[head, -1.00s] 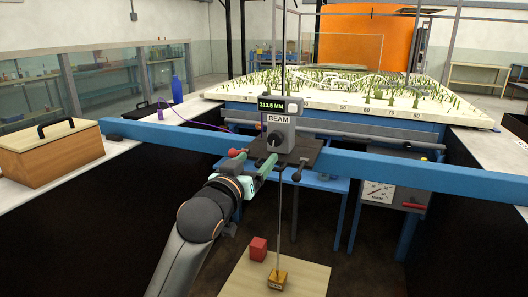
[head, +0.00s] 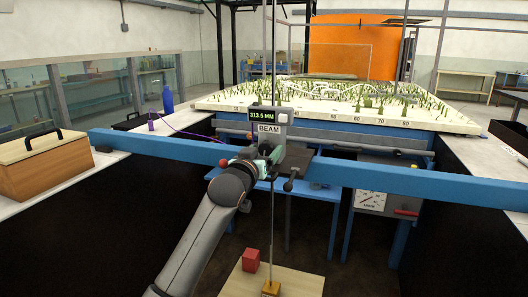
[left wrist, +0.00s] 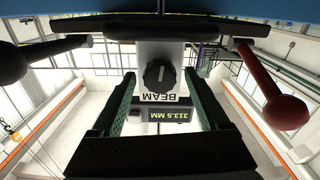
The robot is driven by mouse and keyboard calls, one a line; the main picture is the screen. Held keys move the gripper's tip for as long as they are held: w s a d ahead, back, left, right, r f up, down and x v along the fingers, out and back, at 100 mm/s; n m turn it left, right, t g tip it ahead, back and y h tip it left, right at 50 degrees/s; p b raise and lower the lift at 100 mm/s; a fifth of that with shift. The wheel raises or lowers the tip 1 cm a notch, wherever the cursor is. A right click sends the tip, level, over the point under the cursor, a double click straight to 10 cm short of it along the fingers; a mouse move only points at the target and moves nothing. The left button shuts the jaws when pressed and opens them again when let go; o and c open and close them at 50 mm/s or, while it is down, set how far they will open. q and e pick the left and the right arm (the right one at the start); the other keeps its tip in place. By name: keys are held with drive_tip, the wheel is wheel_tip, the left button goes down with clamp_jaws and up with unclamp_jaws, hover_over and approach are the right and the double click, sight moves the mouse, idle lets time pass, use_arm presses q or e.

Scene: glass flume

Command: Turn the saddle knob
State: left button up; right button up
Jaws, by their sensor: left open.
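The black saddle knob (left wrist: 159,75) is on the face of the grey BEAM housing (head: 270,119), above a display reading 313.5 MM in the upside-down left wrist view. My left gripper (head: 264,153) is at the front of this housing in the head view and hides the knob there. In the left wrist view the green fingers of my left gripper (left wrist: 159,84) are apart, one on each side of the knob. Gaps show between knob and fingers. My right gripper is not in view.
The saddle rides on a blue beam (head: 400,178). A red-ended lever (left wrist: 285,110) and a black-ended lever (left wrist: 10,63) flank the housing. A thin vertical rod (head: 272,220) runs down to a brass block (head: 271,288) beside a red cube (head: 250,259).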

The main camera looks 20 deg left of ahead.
use_arm(q)
drive_tip(key=shift+c, duration=0.2)
clamp_jaws()
idle(0.6)
